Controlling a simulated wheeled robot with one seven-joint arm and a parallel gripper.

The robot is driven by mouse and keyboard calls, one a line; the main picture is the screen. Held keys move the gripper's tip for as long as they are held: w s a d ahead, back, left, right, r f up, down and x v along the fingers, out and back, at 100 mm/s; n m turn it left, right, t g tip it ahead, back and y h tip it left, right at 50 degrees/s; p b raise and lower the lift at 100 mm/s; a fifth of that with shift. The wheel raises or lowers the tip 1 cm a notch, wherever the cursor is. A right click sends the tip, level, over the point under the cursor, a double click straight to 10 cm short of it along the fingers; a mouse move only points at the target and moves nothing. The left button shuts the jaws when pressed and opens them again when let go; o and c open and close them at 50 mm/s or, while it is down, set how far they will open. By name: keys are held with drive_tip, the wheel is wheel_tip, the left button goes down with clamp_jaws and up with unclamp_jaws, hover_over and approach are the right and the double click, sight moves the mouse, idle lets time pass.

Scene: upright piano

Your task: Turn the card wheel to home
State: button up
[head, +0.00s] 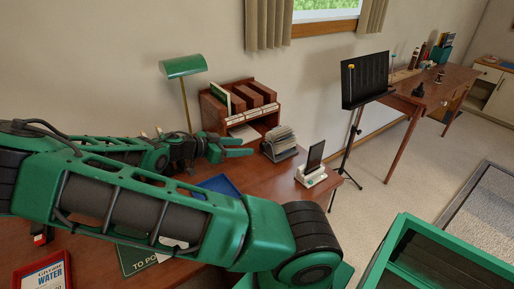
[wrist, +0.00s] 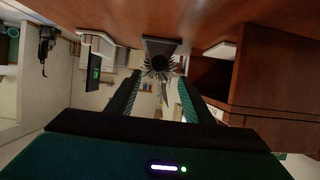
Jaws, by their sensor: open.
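The card wheel (head: 279,144) is a round fan of pale cards on a dark base, on the brown desk in front of the wooden organizer. It shows upside down in the wrist view (wrist: 159,67), just beyond and between my fingertips. My gripper (head: 243,147) is open and empty, left of the card wheel and pointing at it, with a gap between them. Its two fingers also show in the wrist view (wrist: 158,88), one on each side. The marking on the card now on top is too small to read.
The wooden organizer (head: 255,103) stands close behind the wheel. A phone on a white stand (head: 312,166) is to its right. A green lamp (head: 184,67) stands behind my arm, and a blue tray (head: 219,185) lies in front. A music stand (head: 365,82) is beyond the desk's right end.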

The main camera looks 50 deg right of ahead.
sight(261, 146)
drive_tip(key=x, duration=0.9)
drive_tip(key=shift+s+a, duration=0.1)
drive_tip(key=c, duration=1)
